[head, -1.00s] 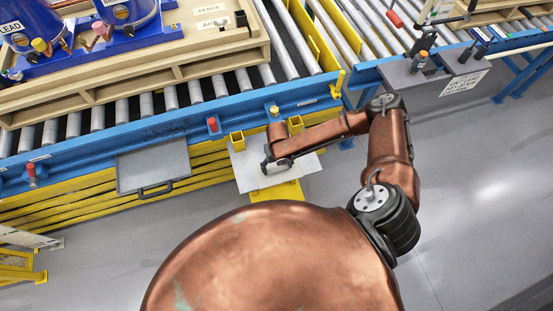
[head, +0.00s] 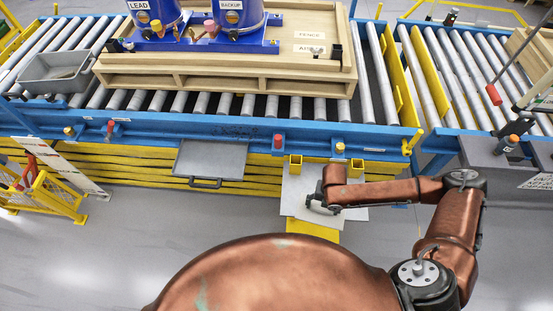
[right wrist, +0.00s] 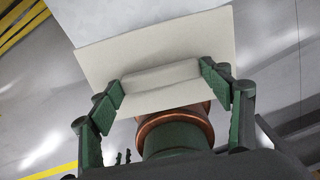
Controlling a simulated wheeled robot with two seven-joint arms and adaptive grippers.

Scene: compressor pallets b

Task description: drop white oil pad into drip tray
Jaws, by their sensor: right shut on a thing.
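My right gripper (head: 321,202) is at the pale sheets beside the yellow bracket, in front of the conveyor. In the right wrist view its fingers (right wrist: 160,88) are shut on a raised ridge of a cream-white oil pad (right wrist: 190,45). The pad also shows under the gripper in the head view (head: 297,186). Another pale sheet (right wrist: 90,15) shows beyond it; I cannot tell whether they touch. A grey open tray (head: 88,72), seemingly the drip tray, sits on the rollers at far left, well away from the gripper. My left gripper is not in view.
A wooden pallet (head: 220,83) with blue compressor units stands on the rollers between tray and gripper. The blue conveyor rail (head: 240,128) has red and yellow knobs. A grey panel with a handle (head: 210,160) hangs in front. A yellow guard (head: 50,195) stands at left. The floor is clear.

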